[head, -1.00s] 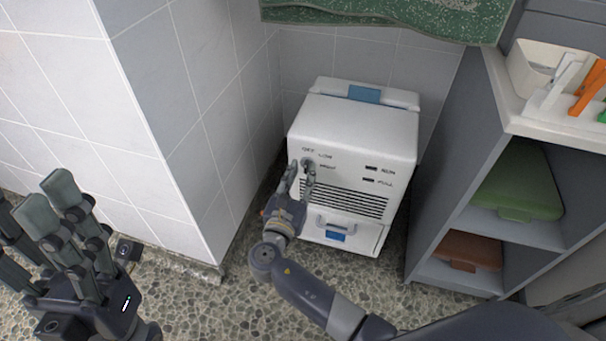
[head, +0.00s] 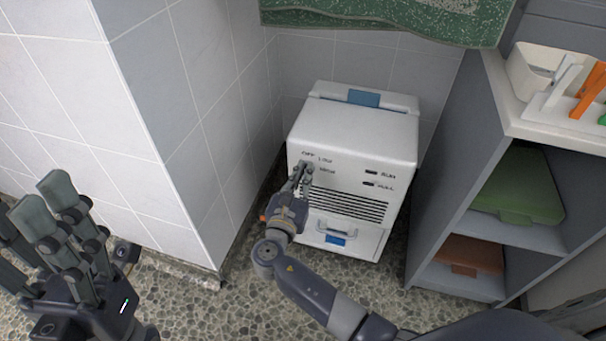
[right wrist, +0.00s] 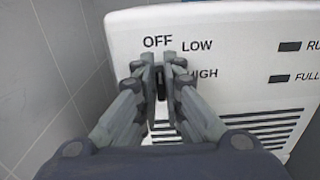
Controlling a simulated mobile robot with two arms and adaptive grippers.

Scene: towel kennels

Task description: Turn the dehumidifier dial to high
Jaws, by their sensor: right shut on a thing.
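The white dehumidifier (head: 350,132) stands on the floor against the tiled wall. Its front has the labels OFF, LOW and HIGH around the dial. The dark dial (right wrist: 161,84) shows only as a narrow strip between my right fingertips, pointing roughly upright toward OFF; the rest is hidden. My right gripper (head: 304,170) is shut on the dial, and its fingers (right wrist: 160,78) flank it in the right wrist view. HIGH is partly covered by a finger. My left gripper (head: 62,215) is open and empty at the lower left, away from the dehumidifier.
A tiled wall corner (head: 165,120) juts out left of the dehumidifier. A grey shelf unit (head: 455,190) stands close on the right, with a green folded item (head: 520,185) and a brown one (head: 470,253). A green towel (head: 390,20) hangs above. Pebbled floor lies in front.

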